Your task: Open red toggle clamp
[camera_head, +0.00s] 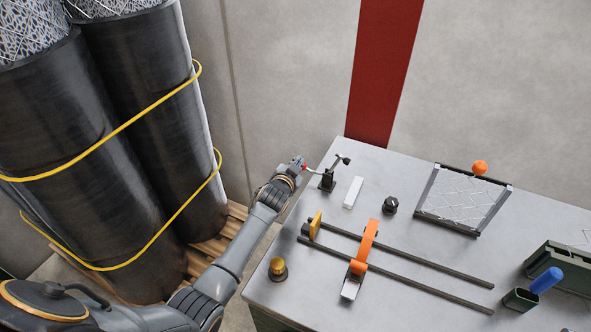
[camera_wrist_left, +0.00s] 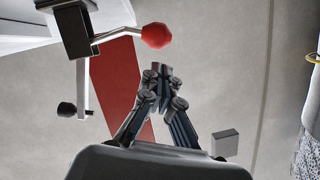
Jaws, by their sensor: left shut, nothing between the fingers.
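The toggle clamp (camera_head: 327,181) stands at the table's far left corner, with a dark body, a metal arm and a black tip (camera_head: 345,160). Its handle ends in a red knob (camera_head: 305,167) pointing left. My left gripper (camera_head: 299,162) is right beside that knob. In the left wrist view the clamp body (camera_wrist_left: 75,30) is at upper left and the red knob (camera_wrist_left: 157,36) lies just past the fingertips. There my left gripper (camera_wrist_left: 158,73) is shut and empty, with a small gap in the picture to the knob; I cannot tell whether they touch. My right gripper is out of view.
The grey table (camera_head: 400,230) holds a white block (camera_head: 353,192), a black knob (camera_head: 390,205), rails with an orange lever (camera_head: 364,245), a brass knob (camera_head: 278,268) and a mesh frame (camera_head: 463,200). Large black rolls (camera_head: 130,120) stand left on a pallet.

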